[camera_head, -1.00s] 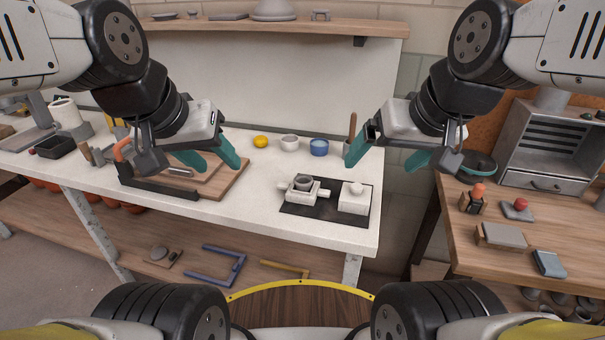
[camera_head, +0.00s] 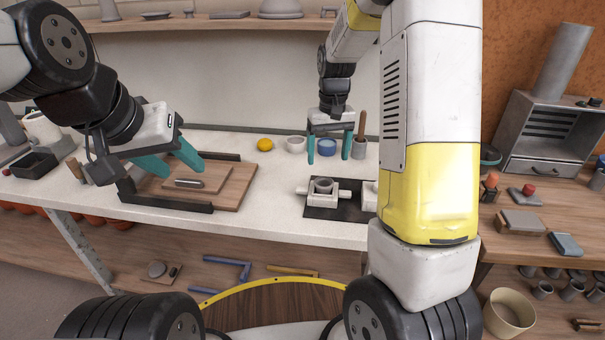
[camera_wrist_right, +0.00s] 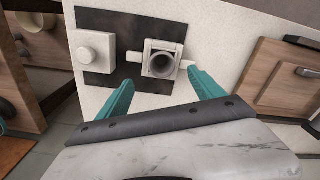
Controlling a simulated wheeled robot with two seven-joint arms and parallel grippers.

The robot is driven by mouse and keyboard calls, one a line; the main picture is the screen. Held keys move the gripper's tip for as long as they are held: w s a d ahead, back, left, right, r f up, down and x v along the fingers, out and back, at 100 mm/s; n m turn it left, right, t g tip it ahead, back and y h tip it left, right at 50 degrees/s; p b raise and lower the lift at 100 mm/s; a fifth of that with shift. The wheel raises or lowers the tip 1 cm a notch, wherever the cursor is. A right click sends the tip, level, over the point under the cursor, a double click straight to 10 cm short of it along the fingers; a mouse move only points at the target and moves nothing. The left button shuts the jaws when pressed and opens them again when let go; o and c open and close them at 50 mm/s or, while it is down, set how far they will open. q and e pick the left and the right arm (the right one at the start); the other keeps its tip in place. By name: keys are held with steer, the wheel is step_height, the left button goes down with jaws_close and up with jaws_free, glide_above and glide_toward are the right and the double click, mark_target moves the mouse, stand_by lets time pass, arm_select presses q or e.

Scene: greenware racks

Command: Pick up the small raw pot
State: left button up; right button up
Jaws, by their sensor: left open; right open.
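A small grey pot (camera_head: 323,185) sits upright in a white block holder with side handles (camera_head: 345,195), on a black mat (camera_head: 322,212) on the white table. The wrist view shows the pot's dark open mouth (camera_wrist_right: 163,64) from above. My right gripper (camera_head: 328,157) points down with its teal fingers apart and empty. In the head view it appears just beyond the pot; in the wrist view its fingertips (camera_wrist_right: 160,80) lie to either side of the pot. Contact does not show. My left gripper (camera_head: 176,165) is open and empty above the wooden board.
A white knobbed block (camera_wrist_right: 97,52) stands beside the holder on the mat. A yellow object (camera_head: 265,144), a pale bowl (camera_head: 295,144) and a blue bowl (camera_head: 327,146) stand behind. A wooden board (camera_head: 233,190) lies left. My right arm hides part of the table's right side.

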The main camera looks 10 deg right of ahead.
mark_target(324, 182)
steer(key=shift+w+a+f, duration=0.15)
steer(key=shift+w+f, duration=0.1)
steer(key=shift+f, duration=0.25)
steer(key=shift+w+a+f, duration=0.1)
steer(key=shift+w+f, duration=0.1)
steer(key=shift+f, duration=0.25)
step_height(324, 182, down, 7)
steer(key=shift+s+f, duration=0.1)
steer(key=shift+f, duration=0.05)
steer(key=c, duration=1.5)
